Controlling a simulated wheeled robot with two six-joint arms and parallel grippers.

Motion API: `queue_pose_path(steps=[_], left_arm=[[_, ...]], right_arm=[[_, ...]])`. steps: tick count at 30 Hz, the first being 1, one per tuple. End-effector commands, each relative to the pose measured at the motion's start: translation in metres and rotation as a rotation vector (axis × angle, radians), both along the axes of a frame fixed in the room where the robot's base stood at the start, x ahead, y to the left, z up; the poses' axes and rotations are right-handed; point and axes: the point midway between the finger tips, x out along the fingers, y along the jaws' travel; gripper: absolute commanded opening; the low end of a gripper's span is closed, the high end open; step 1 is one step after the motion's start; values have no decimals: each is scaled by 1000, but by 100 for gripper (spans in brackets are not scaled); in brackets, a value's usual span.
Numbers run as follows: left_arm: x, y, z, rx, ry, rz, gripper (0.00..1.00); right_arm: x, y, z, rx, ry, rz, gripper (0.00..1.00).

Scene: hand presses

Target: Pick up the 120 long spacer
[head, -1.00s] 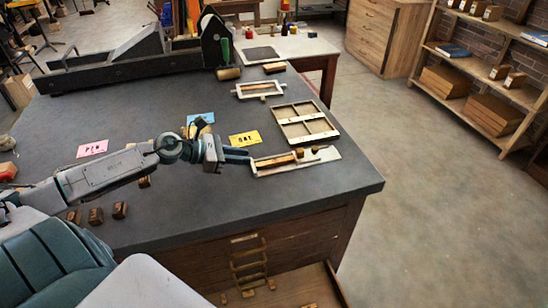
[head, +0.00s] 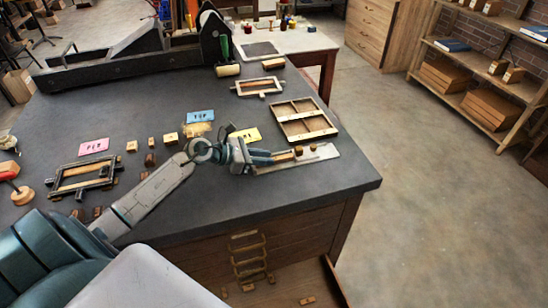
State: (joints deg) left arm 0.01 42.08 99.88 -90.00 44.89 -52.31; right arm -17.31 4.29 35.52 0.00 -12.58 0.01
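A shallow metal tray (head: 322,154) lies near the right edge of the dark table. A long wooden strip (head: 285,156) lies in it, with small wooden blocks (head: 299,150) at its right end. The strip may be the 120 long spacer; no marking on it can be read. My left gripper (head: 268,157) is low over the tray's left end, its blue fingers at the strip's left part. The fingers hide that part, and I cannot tell whether they grip it. My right gripper is not in view.
A divided wooden case (head: 303,107) lies just behind the tray. Pink (head: 93,146), blue (head: 200,116) and yellow (head: 245,134) cards, small blocks and a dark frame (head: 85,180) lie leftward. A drawer (head: 285,286) stands open in front. The front right table corner is clear.

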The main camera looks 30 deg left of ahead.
Motion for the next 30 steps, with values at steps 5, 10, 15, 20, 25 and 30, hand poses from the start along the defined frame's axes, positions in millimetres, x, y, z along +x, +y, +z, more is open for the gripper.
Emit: queue_pose_path(steps=[5, 10, 15, 20, 25, 30], left_arm=[[13, -12, -5, -4, -1, 2, 22], [18, -16, -10, 0, 0, -1, 22], [18, -16, -10, 1, 0, -1, 22], [18, -16, -10, 0, 0, -1, 0], [18, -16, -10, 0, 0, -1, 0], [18, -16, -9, 1, -1, 0, 0]], right_arm=[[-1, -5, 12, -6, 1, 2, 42], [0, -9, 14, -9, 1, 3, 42], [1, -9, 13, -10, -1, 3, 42], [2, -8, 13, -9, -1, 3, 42], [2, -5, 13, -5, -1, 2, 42], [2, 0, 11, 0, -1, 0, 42]])
